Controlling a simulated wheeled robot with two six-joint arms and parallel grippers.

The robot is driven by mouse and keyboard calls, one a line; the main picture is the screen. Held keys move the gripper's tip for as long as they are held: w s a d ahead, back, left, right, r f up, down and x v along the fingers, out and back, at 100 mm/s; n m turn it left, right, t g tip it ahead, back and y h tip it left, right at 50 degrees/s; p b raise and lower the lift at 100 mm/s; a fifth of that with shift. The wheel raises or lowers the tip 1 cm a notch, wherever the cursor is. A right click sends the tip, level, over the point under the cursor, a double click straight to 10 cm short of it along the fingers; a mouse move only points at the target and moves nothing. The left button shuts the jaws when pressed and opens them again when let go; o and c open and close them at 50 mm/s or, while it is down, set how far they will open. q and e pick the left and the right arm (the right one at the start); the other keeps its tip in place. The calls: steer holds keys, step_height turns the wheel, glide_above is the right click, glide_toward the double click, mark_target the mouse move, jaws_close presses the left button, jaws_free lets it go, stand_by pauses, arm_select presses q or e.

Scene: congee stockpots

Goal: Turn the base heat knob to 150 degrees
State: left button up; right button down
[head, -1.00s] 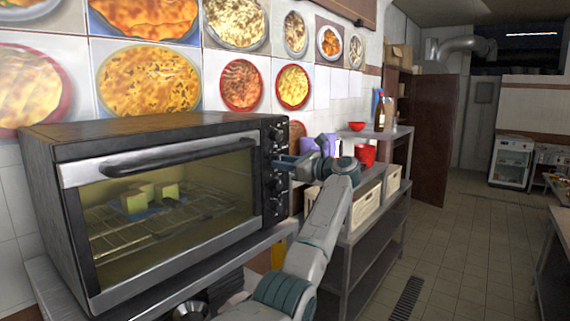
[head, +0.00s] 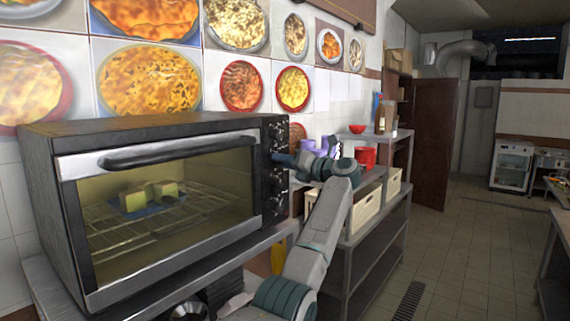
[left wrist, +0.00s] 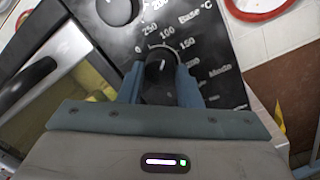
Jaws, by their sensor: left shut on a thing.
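The black oven (head: 160,132) stands at the left of the head view with its door shut. Its control panel (head: 275,200) is on the right side of its front. In the left wrist view the base heat knob (left wrist: 160,72) is black, with white numbers around its upper side and "Base °C" printed nearby. My left gripper (left wrist: 160,66) has one blue finger on each side of this knob and is shut on it. The knob has a small pale mark near its top; I cannot tell exactly which number it meets. In the head view my left gripper (head: 283,159) hides the knob. My right gripper is not in view.
Another knob (left wrist: 117,8) sits on the panel close to the gripper. Food (head: 150,197) lies on the rack inside the oven. A metal shelf (head: 372,235) with cream crates stands right of the oven. The tiled floor farther right is clear.

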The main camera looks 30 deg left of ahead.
arm_select(q)
steer(key=m+p, duration=0.1)
steer(key=m, duration=0.5)
steer(key=shift+r+t, duration=0.1)
steer(key=shift+t, duration=0.2)
steer(key=shift+m, duration=0.4)
steer(key=o, duration=1)
steer(key=d+b, duration=0.1)
steer(key=d, duration=0.2)
steer(key=d+b, duration=0.2)
steer(key=d, duration=0.2)
steer(key=d+b, duration=0.1)
steer(key=d, duration=0.2)
steer(key=shift+s+d+f, duration=0.35)
steer(key=shift+s, duration=0.05)
